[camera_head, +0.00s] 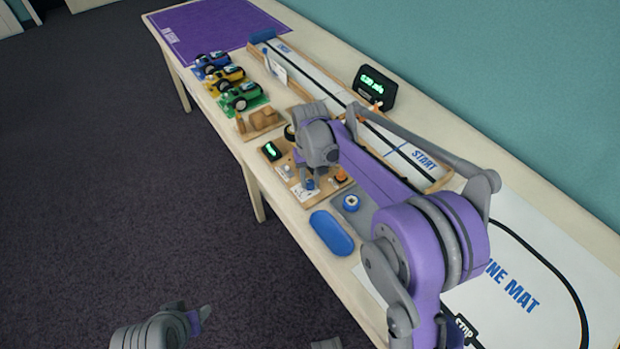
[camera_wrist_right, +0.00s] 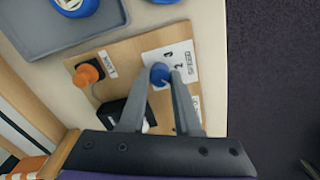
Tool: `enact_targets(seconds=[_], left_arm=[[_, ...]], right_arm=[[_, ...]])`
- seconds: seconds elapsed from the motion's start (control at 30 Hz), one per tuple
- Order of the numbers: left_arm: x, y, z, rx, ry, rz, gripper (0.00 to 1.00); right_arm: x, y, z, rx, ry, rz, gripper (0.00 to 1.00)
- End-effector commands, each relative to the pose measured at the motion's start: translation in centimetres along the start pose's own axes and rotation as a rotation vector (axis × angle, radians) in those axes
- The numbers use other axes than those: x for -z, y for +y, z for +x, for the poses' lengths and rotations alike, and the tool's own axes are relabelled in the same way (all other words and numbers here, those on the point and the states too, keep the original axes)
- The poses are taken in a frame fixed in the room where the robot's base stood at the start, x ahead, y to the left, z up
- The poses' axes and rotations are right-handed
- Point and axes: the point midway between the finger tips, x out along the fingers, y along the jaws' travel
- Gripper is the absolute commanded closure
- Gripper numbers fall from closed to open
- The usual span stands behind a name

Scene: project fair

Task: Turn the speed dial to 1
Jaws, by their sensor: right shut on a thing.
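The blue speed dial (camera_wrist_right: 160,74) sits on a white card (camera_wrist_right: 187,63) marked SPEED, with a 3 and a 2 showing beside it. My right gripper (camera_wrist_right: 162,82) is shut on the dial, one finger on each side. In the head view the right gripper (camera_head: 309,182) reaches down over the wooden control board (camera_head: 301,200), and the dial shows small between its fingers. I cannot tell which number the dial points to; part of the scale is hidden by the fingers. My left gripper (camera_head: 203,312) is low at the picture's bottom, away from the table; its jaws are unclear.
An orange knob (camera_wrist_right: 86,74) sits on the same board, and a small green-lit display (camera_head: 271,151) stands at its edge. Several toy cars (camera_head: 241,96) and a long track (camera_head: 334,92) stand beyond.

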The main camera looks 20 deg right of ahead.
Motion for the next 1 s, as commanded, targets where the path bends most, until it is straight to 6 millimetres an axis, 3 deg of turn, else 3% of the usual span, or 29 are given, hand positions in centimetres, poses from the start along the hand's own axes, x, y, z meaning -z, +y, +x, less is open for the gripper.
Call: enact_targets(seconds=[0.57,0.6,0.77,1.0], left_arm=[[0.02,0.00,-0.04,0.000,0.000,0.000,0.50],[0.02,0.00,-0.04,0.000,0.000,0.000,0.50],[0.02,0.00,-0.04,0.000,0.000,0.000,0.50],[0.02,0.00,-0.03,0.000,0.000,0.000,0.50]], right_arm=[[0.04,0.02,-0.05,0.000,0.001,0.038,1.00],[0.04,0.02,-0.05,0.000,0.001,0.038,0.67],[0.03,0.02,-0.04,0.000,0.001,0.037,0.38],[0.02,0.01,-0.02,0.000,0.000,0.037,0.38]])
